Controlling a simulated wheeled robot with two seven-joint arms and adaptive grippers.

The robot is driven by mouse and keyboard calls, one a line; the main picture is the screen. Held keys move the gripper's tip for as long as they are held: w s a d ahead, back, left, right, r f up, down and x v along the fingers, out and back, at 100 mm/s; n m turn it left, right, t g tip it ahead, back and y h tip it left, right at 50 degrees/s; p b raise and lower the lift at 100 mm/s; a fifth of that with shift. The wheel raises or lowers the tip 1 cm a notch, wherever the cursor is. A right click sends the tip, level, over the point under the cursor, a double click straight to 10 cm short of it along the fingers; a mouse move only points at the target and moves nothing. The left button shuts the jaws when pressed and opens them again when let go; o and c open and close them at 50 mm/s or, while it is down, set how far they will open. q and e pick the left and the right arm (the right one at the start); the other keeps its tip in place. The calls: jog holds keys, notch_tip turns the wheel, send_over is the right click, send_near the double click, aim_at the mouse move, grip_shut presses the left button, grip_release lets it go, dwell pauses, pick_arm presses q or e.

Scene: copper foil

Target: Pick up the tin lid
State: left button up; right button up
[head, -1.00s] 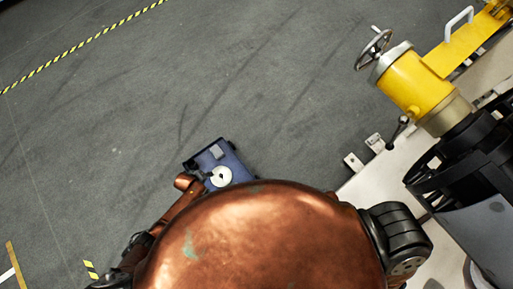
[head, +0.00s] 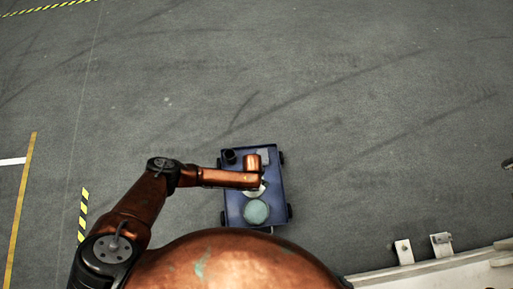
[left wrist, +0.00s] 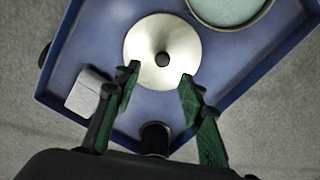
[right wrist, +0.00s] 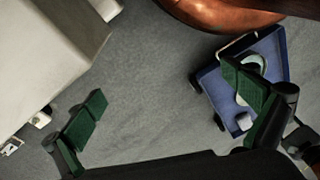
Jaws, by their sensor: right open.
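The tin lid (left wrist: 162,38) is a pale silver disc with a dark knob at its centre, lying on a blue cart tray (left wrist: 82,62). In the head view the lid (head: 256,191) is partly hidden under my left arm. My left gripper (left wrist: 160,77) is open, with its green fingertips apart over the lid's near edge, the knob lying between and slightly beyond them in the picture. I cannot tell its height above the lid. My right gripper (right wrist: 165,90) is open and empty, away from the lid.
The tray also holds a pale green round dish (head: 255,211), a dark cup (head: 230,156) and a small white block (left wrist: 88,91). The tray has a raised rim. A pale platform (head: 430,270) stands at lower right. Grey floor around the cart is clear.

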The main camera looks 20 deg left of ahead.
aim_at(256, 194)
pick_arm(q)
jog(key=shift+f+b, duration=0.35)
jog(key=shift+f, duration=0.5)
jog(key=f+b, duration=0.2)
jog(key=f, duration=0.1)
jog(key=f+b, duration=0.1)
jog(key=shift+s+f+b, duration=0.25)
jog(key=shift+s+b, duration=0.05)
jog(key=shift+s, duration=0.05)
jog(key=shift+w+f, duration=0.1)
jog(key=shift+f, duration=0.2)
pick_arm(e)
jog(key=w+a+f+t+y, duration=0.1)
jog(key=w+a+f+t, duration=0.3)
jog(key=w+f, duration=0.3)
jog(key=shift+w+a+f+y, duration=0.15)
jog(key=shift+a+f+y, duration=0.3)
jog(key=shift+a, duration=0.4)
pick_arm(q)
jog(key=shift+r, duration=0.1)
jog(key=shift+c, duration=0.5)
grip_shut()
